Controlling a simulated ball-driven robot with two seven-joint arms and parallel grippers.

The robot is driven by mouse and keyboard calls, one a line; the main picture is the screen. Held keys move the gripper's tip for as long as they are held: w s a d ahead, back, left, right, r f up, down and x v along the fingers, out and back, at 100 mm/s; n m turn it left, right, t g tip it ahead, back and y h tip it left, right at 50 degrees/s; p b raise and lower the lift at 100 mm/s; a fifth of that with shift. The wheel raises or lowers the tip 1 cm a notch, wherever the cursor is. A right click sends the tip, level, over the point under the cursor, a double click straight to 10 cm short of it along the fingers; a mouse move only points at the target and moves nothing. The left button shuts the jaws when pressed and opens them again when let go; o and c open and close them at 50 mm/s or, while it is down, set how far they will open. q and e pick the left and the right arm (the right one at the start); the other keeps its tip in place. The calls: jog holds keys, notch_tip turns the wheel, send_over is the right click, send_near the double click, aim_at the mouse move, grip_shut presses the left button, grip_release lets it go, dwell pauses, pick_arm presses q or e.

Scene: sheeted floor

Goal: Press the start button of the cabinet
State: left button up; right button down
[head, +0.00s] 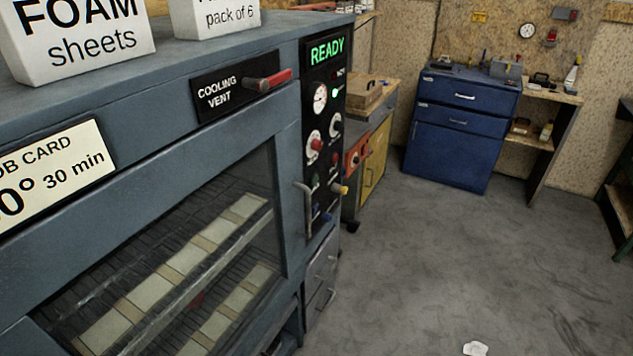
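The grey-blue cabinet (150,150) fills the left of the head view, seen at a slant. Its black control panel (326,75) is on the right end of the front. A green lit READY display (327,50) is at the panel's top. Below it are a round gauge (320,98), a small green light, and pale and red knobs (316,144). A small dark green button-like part (315,183) sits lower down. Its label is too small to read, so I cannot tell which control is the start button. Neither of my grippers is in view.
A metal door handle (304,206) and a yellow-tipped lever (340,189) stick out near the panel. A red-handled cooling vent lever (268,81) projects above the glass door. A blue drawer cabinet (450,140) stands behind. The floor (450,250) at right is mostly clear, with a small white scrap (475,348).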

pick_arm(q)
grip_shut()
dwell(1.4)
